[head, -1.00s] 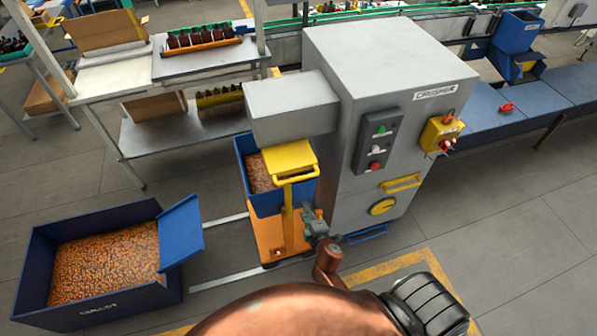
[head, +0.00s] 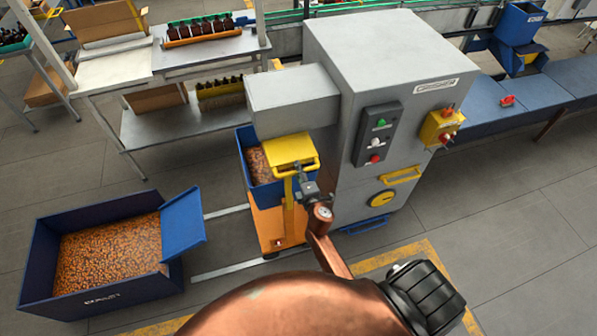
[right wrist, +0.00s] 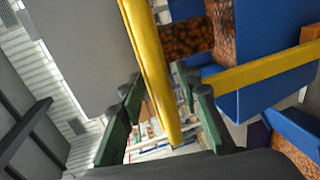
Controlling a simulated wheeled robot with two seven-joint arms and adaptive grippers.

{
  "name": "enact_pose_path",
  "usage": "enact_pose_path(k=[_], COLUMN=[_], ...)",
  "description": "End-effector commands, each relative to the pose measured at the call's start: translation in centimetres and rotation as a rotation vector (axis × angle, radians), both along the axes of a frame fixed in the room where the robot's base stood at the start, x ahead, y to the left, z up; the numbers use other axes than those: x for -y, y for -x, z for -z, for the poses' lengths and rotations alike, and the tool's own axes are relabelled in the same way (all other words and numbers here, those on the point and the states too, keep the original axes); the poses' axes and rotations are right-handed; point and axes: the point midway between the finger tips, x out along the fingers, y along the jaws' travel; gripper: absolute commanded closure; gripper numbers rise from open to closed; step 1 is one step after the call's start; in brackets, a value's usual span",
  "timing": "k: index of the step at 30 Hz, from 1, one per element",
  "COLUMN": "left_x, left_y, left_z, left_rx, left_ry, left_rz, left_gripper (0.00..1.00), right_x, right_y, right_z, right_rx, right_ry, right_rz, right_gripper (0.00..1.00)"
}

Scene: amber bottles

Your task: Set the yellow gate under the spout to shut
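The yellow gate (head: 288,150) is a flat plate with a bar along its front edge. It juts out below the grey spout (head: 292,100) of the crusher, above a blue bin. My right gripper (head: 308,186) is just below and right of the gate's front edge in the head view. In the right wrist view its two green fingers (right wrist: 165,115) are spread apart. A yellow bar (right wrist: 150,70) runs down between them, and I cannot tell whether they touch it. My left gripper is not in view.
The blue bin (head: 246,140) holds brown cullet and stands on an orange cart (head: 268,222). The grey crusher (head: 395,65) stands close on the right, with a yellow handle (head: 402,175) low on its front. A large blue cullet bin (head: 110,294) stands at left.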

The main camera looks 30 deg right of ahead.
Motion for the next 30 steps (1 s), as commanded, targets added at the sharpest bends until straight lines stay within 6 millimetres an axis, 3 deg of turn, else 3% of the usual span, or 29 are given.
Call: enact_pose_path(k=[6,19,30], left_x=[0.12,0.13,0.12], left_y=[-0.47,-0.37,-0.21], left_z=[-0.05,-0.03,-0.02], left_rx=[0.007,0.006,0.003], left_ry=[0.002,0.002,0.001], left_rz=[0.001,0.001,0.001], left_gripper=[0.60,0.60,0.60], right_x=[0.01,0.02,0.03], right_y=[0.00,0.01,0.01], right_z=[0.00,0.00,-0.01], right_rx=[0.000,0.000,0.000], right_ry=[0.000,0.000,0.000], right_rz=[0.000,0.000,0.000], right_gripper=[0.70,1.00,1.00])
